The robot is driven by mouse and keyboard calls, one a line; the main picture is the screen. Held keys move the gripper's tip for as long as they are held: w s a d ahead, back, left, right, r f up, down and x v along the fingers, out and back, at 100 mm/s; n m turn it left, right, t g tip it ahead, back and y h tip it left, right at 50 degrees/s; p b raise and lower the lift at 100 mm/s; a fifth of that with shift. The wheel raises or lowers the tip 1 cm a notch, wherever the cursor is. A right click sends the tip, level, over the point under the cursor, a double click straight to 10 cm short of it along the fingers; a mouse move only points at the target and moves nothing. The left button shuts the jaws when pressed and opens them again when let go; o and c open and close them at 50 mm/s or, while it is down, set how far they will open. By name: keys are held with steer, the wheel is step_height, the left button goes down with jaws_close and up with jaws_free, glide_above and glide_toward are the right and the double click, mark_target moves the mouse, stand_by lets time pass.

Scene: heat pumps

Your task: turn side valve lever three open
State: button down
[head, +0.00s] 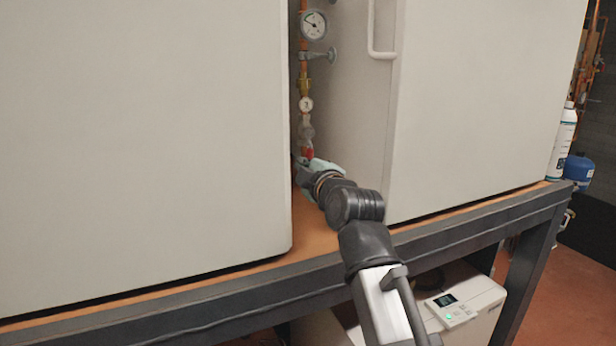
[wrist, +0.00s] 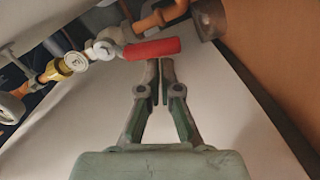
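A red valve lever (wrist: 152,48) lies nearly level across the upper middle of the wrist view. Its left end meets the pale valve body (wrist: 104,50) on the copper pipe. In the head view the red lever (head: 309,153) shows as a small patch low on the pipe between the two white cabinets. My gripper (wrist: 160,62) has its two fingers together with only a thin gap and nothing seen between them. The fingertips are just below the lever; whether they touch it I cannot tell. In the head view my gripper (head: 306,162) is mostly hidden by its own wrist.
White cabinets stand to the left (head: 150,130) and right (head: 470,110), leaving a narrow gap. A gauge (head: 313,24) and a smaller dial (head: 305,104) sit above the lever. The orange bench top (head: 312,236) is clear in front of the gap.

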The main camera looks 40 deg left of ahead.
steer(key=shift+w+f+b, duration=0.2)
steer(key=shift+w+b, duration=0.1)
steer(key=shift+b, duration=0.1)
steer(key=shift+d, duration=0.15)
